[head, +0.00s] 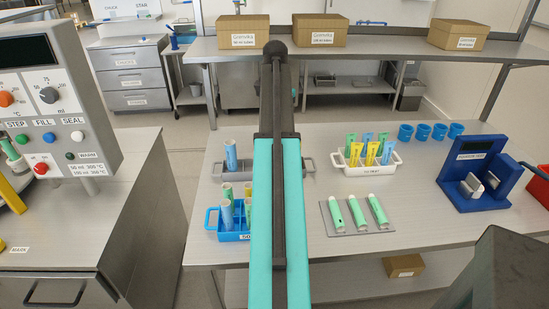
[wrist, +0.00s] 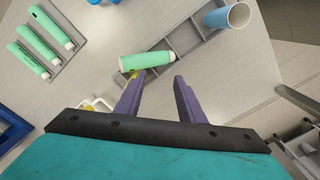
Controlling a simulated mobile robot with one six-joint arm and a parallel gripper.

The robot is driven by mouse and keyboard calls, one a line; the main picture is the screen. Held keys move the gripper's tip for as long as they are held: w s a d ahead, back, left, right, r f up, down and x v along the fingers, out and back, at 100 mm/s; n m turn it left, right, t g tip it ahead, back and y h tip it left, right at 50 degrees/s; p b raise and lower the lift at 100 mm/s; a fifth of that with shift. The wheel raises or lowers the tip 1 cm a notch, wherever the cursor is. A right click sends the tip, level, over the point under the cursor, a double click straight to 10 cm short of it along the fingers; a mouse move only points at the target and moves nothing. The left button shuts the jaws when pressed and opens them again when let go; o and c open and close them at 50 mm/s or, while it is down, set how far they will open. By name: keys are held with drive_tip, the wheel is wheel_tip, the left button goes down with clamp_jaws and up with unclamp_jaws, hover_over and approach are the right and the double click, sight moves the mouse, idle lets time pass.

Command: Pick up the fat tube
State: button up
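No label marks the fat tube. A green tube with a pale cap (wrist: 147,61) lies on its side across the grey compartment tray in the wrist view. A wide blue tube (wrist: 228,16) stands in the right end of that tray, its open end facing the camera. The blue tube also shows upright in the head view (head: 231,153). The grey tray (head: 247,172) is partly hidden by my arm in the head view, which covers the green tube. My gripper (wrist: 157,80) is open and empty, its purple fingertips just short of the green tube.
Three green tubes lie on a grey mat (head: 332,230). A white tray (head: 381,171) holds several yellow, green and blue tubes. A blue crate (head: 234,236) with tubes stands at left. Blue cups (head: 422,131) and a blue device (head: 472,188) are on the right. A shelf with boxes hangs behind.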

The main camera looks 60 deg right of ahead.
drive_tip(key=shift+f, duration=0.15)
drive_tip(key=shift+f+p, duration=0.75)
drive_tip(key=shift+f, duration=3.45)
